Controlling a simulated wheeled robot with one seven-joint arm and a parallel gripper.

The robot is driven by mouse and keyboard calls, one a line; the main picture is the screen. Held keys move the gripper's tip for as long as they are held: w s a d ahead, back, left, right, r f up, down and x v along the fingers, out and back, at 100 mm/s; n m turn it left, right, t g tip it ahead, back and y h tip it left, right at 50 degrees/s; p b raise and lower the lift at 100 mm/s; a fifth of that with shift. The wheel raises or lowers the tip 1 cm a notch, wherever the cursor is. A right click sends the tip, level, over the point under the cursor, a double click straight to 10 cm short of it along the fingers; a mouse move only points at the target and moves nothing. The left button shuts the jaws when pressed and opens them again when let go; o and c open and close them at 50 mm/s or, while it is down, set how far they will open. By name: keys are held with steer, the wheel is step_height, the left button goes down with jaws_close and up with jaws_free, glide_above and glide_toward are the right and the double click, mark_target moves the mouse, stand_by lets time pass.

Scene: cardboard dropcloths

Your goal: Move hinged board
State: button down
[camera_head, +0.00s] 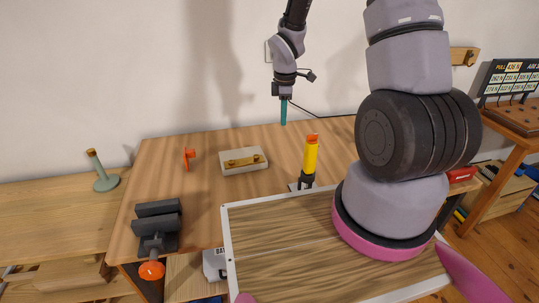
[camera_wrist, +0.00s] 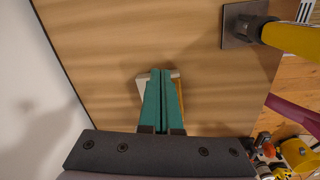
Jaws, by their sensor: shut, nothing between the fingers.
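A small pale board (camera_head: 232,167) with a golden-brown bar (camera_head: 244,161) across it lies on the wooden table (camera_head: 200,205), left of the middle. I take it for the hinged board; I cannot make out a hinge. My gripper (camera_head: 283,122) hangs with its teal fingers pointing down, to the right of the board and apart from it in the head view. In the wrist view my gripper (camera_wrist: 160,72) has its fingers together and empty. They cover most of the board there; only pale parts of it (camera_wrist: 142,80) and an orange-brown edge show around them.
An orange bracket-like piece (camera_head: 189,158) stands left of the board. A yellow post with an orange top (camera_head: 310,155) rises from a dark base to the right. The tabletop around the board is clear.

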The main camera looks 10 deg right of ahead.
mark_target(238, 159)
steer(key=shift+n+g, duration=0.3)
steer(key=shift+n, duration=0.6)
steer(key=f, duration=1.4)
steer(key=shift+s+a+f, duration=0.2)
steer(key=shift+a+f, duration=0.1)
steer(key=shift+a, duration=0.1)
steer(key=a, duration=0.2)
steer(key=shift+w+a, duration=0.1)
steer(key=shift+a, duration=0.2)
steer(key=shift+w+a, duration=0.1)
steer(key=shift+a, duration=0.55)
steer(key=shift+a, duration=0.1)
steer(key=a, duration=1.1)
steer(key=shift+w+a, duration=0.15)
steer(key=shift+w, duration=0.1)
